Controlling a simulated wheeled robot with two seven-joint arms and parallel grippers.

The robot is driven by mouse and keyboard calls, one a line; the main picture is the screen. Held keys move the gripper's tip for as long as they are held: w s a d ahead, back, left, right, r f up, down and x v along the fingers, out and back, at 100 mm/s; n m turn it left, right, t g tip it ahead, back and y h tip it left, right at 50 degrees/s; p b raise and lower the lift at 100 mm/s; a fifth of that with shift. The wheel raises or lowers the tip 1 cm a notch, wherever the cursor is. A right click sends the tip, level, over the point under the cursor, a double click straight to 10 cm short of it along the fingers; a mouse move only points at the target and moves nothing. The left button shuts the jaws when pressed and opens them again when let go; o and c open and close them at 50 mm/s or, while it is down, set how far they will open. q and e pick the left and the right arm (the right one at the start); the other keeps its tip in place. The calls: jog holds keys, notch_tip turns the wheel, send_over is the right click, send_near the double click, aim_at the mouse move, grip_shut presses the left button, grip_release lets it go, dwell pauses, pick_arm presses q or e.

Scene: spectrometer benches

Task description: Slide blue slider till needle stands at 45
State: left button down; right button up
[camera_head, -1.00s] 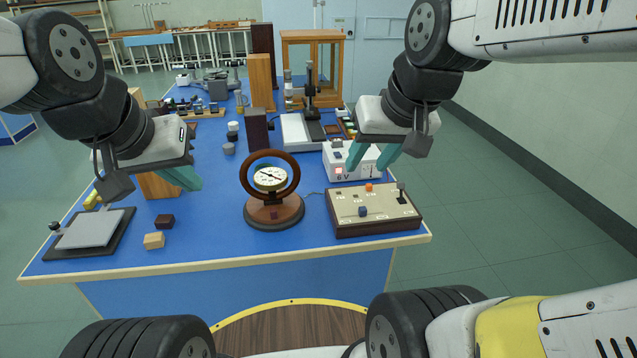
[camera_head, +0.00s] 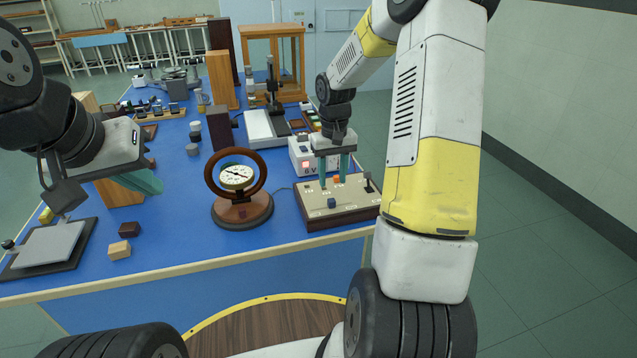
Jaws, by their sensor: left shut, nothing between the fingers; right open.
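The control box (camera_head: 350,208) has a cream top, a dark base and a small blue slider (camera_head: 331,203) near its front left. The round dial meter (camera_head: 237,177) stands left of it in a wooden ring on a round base. Its dark needle lies aslant; the scale is too small to read. My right gripper (camera_head: 333,179) is open and points down over the back of the control box, around or just above an orange knob, behind the blue slider and apart from it. My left gripper (camera_head: 154,186) is shut and empty, left of the meter.
A white supply box (camera_head: 303,165) with a red light stands behind the control box. A black lever (camera_head: 368,184) rises at the box's right. Two small blocks and a grey plate (camera_head: 48,246) lie at the table's front left. Blue tabletop is clear before the meter.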

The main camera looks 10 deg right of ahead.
aim_at(332, 200)
notch_tip(332, 200, down, 8)
jog(key=shift+r, duration=0.25)
grip_shut()
dwell(1.5)
